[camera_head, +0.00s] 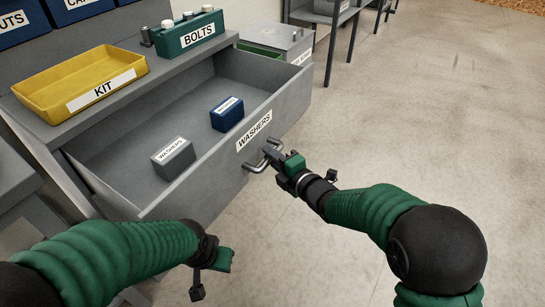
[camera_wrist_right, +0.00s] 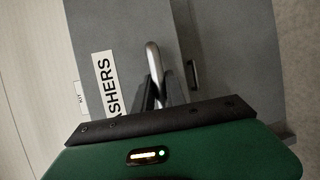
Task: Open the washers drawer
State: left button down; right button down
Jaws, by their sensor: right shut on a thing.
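The washers drawer (camera_head: 205,187) is grey and stands pulled well out from its cabinet, so its inside shows. Its front bears a WASHERS label (camera_head: 254,131) and a metal bar handle (camera_head: 255,168). My right gripper (camera_head: 272,157) is shut on the handle. In the right wrist view the handle (camera_wrist_right: 152,60) runs between the dark fingers (camera_wrist_right: 160,92), beside the partly hidden label (camera_wrist_right: 104,82). My left gripper (camera_head: 212,272) is low in front of the drawer, apart from it; its fingers do not show clearly.
Inside the drawer are a grey box (camera_head: 173,158) labelled WASHERS and a blue box (camera_head: 227,114). On the cabinet top are a yellow KIT tray (camera_head: 50,103) and a green BOLTS block (camera_head: 189,35). The floor to the right (camera_head: 430,120) is clear.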

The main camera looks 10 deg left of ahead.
jog(key=shift+s+d+f, duration=0.15)
jog(key=shift+f, duration=0.1)
jog(key=c, duration=1.4)
grip_release()
jog(key=shift+o, duration=0.2)
jog(key=shift+r, duration=0.15)
jog(key=p+v, duration=0.4)
jog(key=v, duration=1.2)
jog(key=shift+s+d, duration=0.15)
jog(key=shift+s, duration=0.05)
jog(key=shift+r, duration=0.1)
